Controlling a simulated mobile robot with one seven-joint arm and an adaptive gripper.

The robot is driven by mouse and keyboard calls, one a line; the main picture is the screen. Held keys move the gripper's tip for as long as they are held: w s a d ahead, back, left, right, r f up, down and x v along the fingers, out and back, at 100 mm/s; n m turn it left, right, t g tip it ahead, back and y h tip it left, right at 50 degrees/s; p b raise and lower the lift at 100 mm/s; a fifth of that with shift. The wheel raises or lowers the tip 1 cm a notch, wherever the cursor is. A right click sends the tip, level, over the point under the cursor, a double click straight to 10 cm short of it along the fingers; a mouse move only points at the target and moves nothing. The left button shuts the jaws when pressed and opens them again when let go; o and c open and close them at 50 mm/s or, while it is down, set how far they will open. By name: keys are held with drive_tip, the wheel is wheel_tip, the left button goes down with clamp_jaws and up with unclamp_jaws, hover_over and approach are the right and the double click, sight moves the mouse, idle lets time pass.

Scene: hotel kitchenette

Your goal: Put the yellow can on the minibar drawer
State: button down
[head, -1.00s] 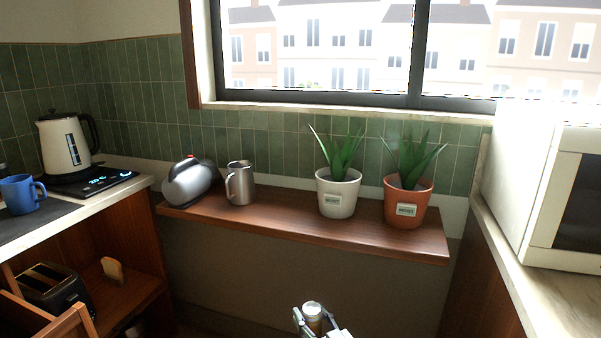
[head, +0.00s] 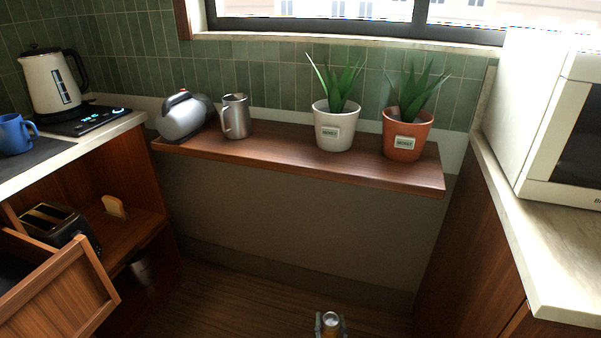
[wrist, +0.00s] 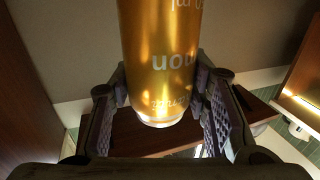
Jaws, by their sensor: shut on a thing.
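The yellow can (wrist: 160,60) stands large in the wrist view, golden with pale lettering, between the two fingers. My gripper (wrist: 160,100) is shut on it, with a finger pressed against each side. In the head view my gripper (head: 331,322) shows only at the bottom edge, with the can's silvery end (head: 331,318) between its fingers. An open wooden drawer front (head: 62,285) juts out at the lower left of the head view; its inside is mostly hidden, and I cannot tell whether it is the minibar drawer.
A black toaster (head: 55,225) sits in the left cabinet. A microwave (head: 560,120) stands on the right counter. The floor (head: 235,300) between is clear.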

drive_tip(key=shift+s+a+f+h, duration=0.15)
drive_tip(key=shift+a+f, duration=0.15)
drive_tip(key=shift+f, duration=0.1)
drive_tip(key=shift+s+a+f+h, duration=0.15)
drive_tip(key=shift+a+f, duration=0.1)
drive_tip(key=shift+f, duration=0.15)
drive_tip(key=a, duration=0.7)
drive_tip(key=shift+a+p, duration=0.4)
drive_tip(key=shift+p, duration=0.05)
drive_tip(key=shift+w+a+y, duration=0.1)
drive_tip(key=shift+a+y, duration=0.1)
drive_tip(key=shift+y, duration=0.3)
